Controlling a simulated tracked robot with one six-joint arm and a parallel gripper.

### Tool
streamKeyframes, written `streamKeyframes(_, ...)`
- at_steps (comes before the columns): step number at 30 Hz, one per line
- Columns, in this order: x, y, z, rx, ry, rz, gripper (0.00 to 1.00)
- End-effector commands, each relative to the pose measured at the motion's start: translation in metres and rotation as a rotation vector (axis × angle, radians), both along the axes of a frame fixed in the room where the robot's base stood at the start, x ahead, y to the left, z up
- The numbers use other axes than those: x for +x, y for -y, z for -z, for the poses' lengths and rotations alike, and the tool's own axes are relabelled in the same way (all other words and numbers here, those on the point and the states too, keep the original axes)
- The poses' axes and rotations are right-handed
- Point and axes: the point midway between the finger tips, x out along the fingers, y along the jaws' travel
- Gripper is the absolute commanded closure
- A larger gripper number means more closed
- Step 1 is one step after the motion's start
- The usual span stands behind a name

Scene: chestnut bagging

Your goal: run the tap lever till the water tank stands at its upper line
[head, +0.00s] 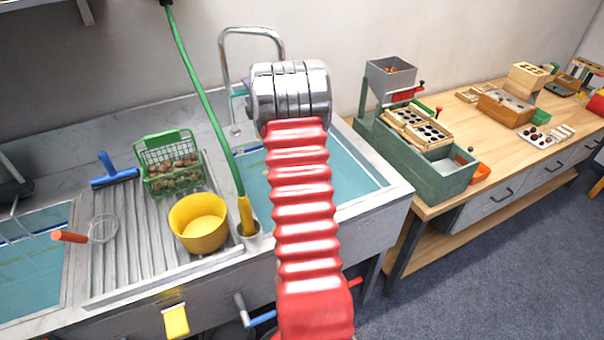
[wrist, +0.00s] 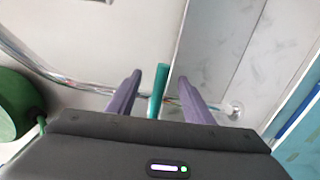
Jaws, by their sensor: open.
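The chrome tap (head: 252,31) arches over the right-hand sink basin, and its pipe also crosses the wrist view (wrist: 70,83). A teal lever (wrist: 158,92) stands upright beside the pipe in the wrist view. My gripper (wrist: 159,77) is open, with one purple finger on each side of the lever and a gap visible to both. In the head view my wrist hides most of the gripper and lever. The right basin (head: 392,190), which looks like the water tank, holds blue-green water (head: 352,172). I cannot make out its upper line.
A green hose (head: 199,88) hangs down to a yellow nozzle (head: 245,215) left of my arm. A green basket of chestnuts (head: 170,170) and a yellow bowl (head: 198,222) stand on the drainboard. A wooden bench (head: 480,130) with a green machine (head: 430,165) is on the right.

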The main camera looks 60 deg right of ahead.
Motion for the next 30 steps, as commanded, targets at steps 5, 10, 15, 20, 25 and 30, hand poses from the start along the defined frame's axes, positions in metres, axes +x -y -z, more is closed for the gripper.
streamKeyframes(5,-0.010,-0.005,0.000,0.001,-0.002,0.001,0.53)
streamKeyframes(10,-0.023,-0.012,0.000,0.000,0.000,0.001,0.53)
streamKeyframes(15,-0.036,-0.019,0.000,0.001,0.001,0.001,0.53)
streamKeyframes(20,-0.047,-0.025,-0.001,0.000,0.000,0.001,0.53)
streamKeyframes(25,-0.060,-0.032,0.000,0.000,-0.001,0.001,0.53)
streamKeyframes(30,-0.072,-0.039,0.000,0.000,0.000,0.000,0.53)
